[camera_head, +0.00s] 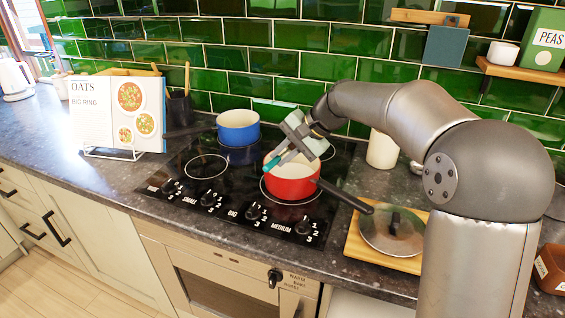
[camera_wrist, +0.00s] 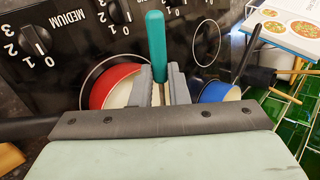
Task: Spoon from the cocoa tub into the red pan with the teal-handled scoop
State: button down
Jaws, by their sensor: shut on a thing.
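The red pan (camera_head: 291,184) stands on the near right part of the black hob, its dark handle pointing right and towards the front. It also shows in the wrist view (camera_wrist: 100,86), left of my fingers. My gripper (camera_head: 287,156) is over the pan, shut on the teal-handled scoop. The teal handle (camera_wrist: 155,44) sticks out between the fingers in the wrist view, and its end (camera_head: 269,163) shows in the head view. The scoop's bowl is hidden, so I cannot tell what it holds. A brown container (camera_head: 550,268) at the right edge may be the cocoa tub; its label is unreadable.
A blue pan (camera_head: 238,134) stands at the back left of the hob. A glass lid (camera_head: 391,236) lies on a wooden board (camera_head: 362,250) right of the hob. A white canister (camera_head: 382,150) stands behind my arm. A recipe book (camera_head: 118,112) stands at left.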

jog(key=shift+s+d+f+m+t+y+b, duration=0.2)
jog(key=shift+t+y+b, duration=0.55)
jog(key=shift+b, duration=2.1)
jog(key=shift+w+d+f+t+y+b, duration=0.1)
jog(key=shift+f+t+y+b, duration=0.2)
jog(key=shift+y+b, duration=1.7)
jog(key=shift+s+d+f+m+t+y+b, duration=0.1)
jog(key=shift+f+t+b, duration=0.25)
jog(key=shift+b, duration=3.4)
jog(key=shift+r, duration=0.25)
jog(key=shift+a+r+h+p, duration=0.1)
jog(key=shift+r+h+p, duration=0.25)
jog(key=shift+p, duration=0.75)
jog(key=shift+r+p, duration=0.1)
jog(key=shift+p, duration=0.3)
jog(key=h+p, duration=0.1)
jog(key=p, duration=0.3)
jog(key=g+h+p, duration=0.1)
jog(key=p, duration=0.4)
jog(key=r+g+h+p, duration=0.1)
jog(key=h+p, duration=0.1)
jog(key=p, duration=0.3)
jog(key=shift+w+a, duration=0.2)
jog(key=shift+a, duration=0.2)
